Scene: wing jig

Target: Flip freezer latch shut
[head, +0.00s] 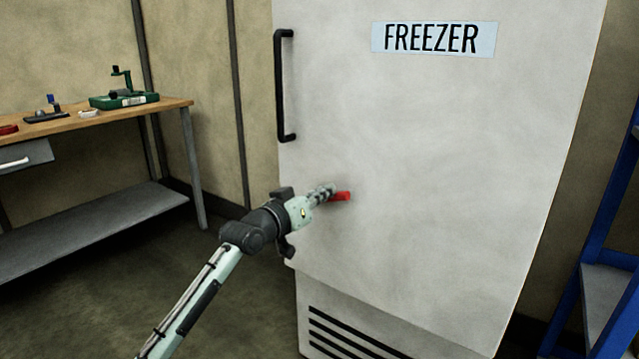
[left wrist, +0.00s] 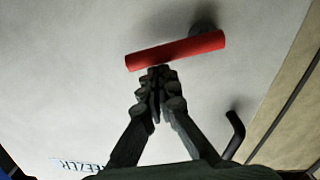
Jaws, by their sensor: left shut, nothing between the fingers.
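The freezer (head: 430,140) is a tall white cabinet with a FREEZER label (head: 433,38) and a black vertical door handle (head: 282,85). Its red latch (head: 341,196) sticks out from the door below the handle, lying roughly sideways. In the left wrist view the latch (left wrist: 175,50) is a red bar on a dark round pivot, just ahead of the fingertips. My left gripper (head: 328,192) is shut and empty, with its closed tips at the latch; whether they touch it I cannot tell. Its fingers also show in the left wrist view (left wrist: 158,85). My right gripper is not in view.
A wooden workbench (head: 150,110) with a green tool (head: 122,98) and small items stands at the left. A blue frame with a grey shelf (head: 607,290) stands at the right. The floor between bench and freezer is clear.

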